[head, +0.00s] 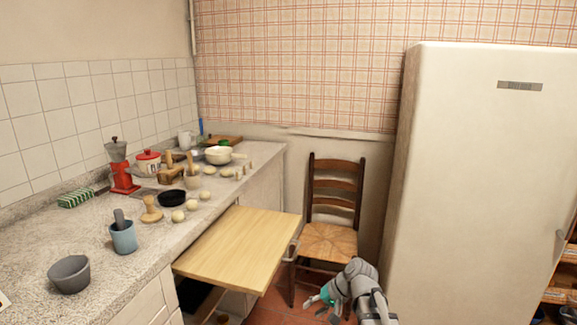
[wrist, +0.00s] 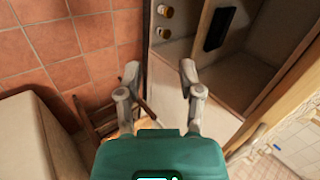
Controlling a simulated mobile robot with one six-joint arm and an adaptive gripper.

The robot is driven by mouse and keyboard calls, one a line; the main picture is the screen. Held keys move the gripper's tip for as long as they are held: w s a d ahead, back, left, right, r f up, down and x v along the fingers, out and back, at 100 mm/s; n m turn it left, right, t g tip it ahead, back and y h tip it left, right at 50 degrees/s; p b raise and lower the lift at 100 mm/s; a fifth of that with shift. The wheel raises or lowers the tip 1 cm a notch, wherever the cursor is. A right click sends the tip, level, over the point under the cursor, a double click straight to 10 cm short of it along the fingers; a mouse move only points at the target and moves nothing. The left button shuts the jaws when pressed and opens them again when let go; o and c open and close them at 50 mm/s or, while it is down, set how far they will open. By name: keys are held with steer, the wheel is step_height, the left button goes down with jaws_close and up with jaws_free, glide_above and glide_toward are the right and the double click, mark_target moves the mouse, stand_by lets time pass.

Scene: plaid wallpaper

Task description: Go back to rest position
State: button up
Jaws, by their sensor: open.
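My gripper (head: 316,302) is low in the head view, in front of the chair and off the right edge of the pull-out wooden board. In the wrist view my gripper (wrist: 160,78) has its two fingers spread apart with nothing held between them. The teal gripper body fills the bottom middle of that view. My grey arm enters from the bottom of the head view.
A wooden board (head: 240,245) juts out from the counter (head: 60,240), which holds bowls, a mortar and several dough pieces. A wooden chair (head: 330,240) with a woven seat stands behind my gripper. A tall white fridge (head: 470,190) stands at right.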

steer(key=s+d+f+n+g+h, duration=0.2)
steer(key=s+d+f+h, duration=0.3)
steer(key=s+d+h, duration=0.5)
step_height(320, 180, up, 25)
steer(key=s+a+y+p, duration=0.1)
steer(key=y+p, duration=0.1)
steer(key=p, duration=2.2)
steer(key=shift+f, duration=0.15)
